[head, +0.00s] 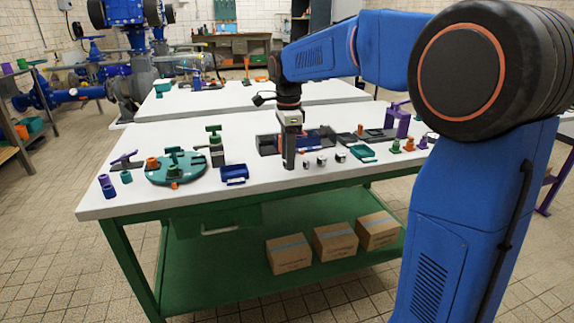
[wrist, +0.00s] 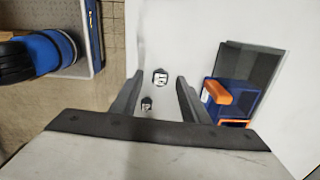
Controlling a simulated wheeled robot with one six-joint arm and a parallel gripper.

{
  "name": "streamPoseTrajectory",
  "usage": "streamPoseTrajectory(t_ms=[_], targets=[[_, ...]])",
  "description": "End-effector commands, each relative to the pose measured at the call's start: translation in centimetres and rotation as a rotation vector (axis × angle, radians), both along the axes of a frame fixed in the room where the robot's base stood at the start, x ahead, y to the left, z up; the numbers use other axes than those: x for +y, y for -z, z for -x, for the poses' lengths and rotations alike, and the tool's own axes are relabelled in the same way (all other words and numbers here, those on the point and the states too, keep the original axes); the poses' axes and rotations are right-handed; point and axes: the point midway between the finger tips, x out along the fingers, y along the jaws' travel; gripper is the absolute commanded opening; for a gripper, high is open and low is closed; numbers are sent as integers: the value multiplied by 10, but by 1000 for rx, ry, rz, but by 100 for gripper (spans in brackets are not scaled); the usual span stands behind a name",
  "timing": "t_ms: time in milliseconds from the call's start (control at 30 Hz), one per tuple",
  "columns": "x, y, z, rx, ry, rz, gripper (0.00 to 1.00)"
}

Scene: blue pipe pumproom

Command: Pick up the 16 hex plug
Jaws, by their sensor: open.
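Several small dark blocks with white tops stand in a row at the front edge of the white table. In the head view they are a left one (head: 307,163), a middle one (head: 321,160) and a right one (head: 340,156). Their markings are too small to read, so I cannot tell which is the 16 hex plug. My gripper (head: 289,164) hangs low, just left of the row. In the wrist view my gripper (wrist: 159,80) is open and empty. One white-topped block (wrist: 160,77) shows between its fingertips, and another (wrist: 146,103) lies closer to the palm.
A blue bin with an orange part (wrist: 217,92) sits beside the right finger in the wrist view. On the table are a teal round fixture (head: 160,172), a blue tray (head: 234,175), a teal tray (head: 362,152) and a purple bracket (head: 398,121). Cardboard boxes (head: 336,242) stand below.

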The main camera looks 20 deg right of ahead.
Motion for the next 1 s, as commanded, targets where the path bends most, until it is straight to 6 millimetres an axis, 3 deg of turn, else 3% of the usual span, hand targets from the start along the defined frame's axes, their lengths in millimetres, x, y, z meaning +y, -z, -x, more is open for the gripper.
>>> streamPoseTrajectory(t_ms=[267, 433, 467, 767, 1000], targets=[[0, 3, 0, -1, 0, 0, 41], [0, 3, 0, -1, 0, 0, 3], [0, 3, 0, -1, 0, 0, 0], [0, 1, 0, -1, 0, 0, 0], [0, -28, -1, -4, 0, -1, 0]])
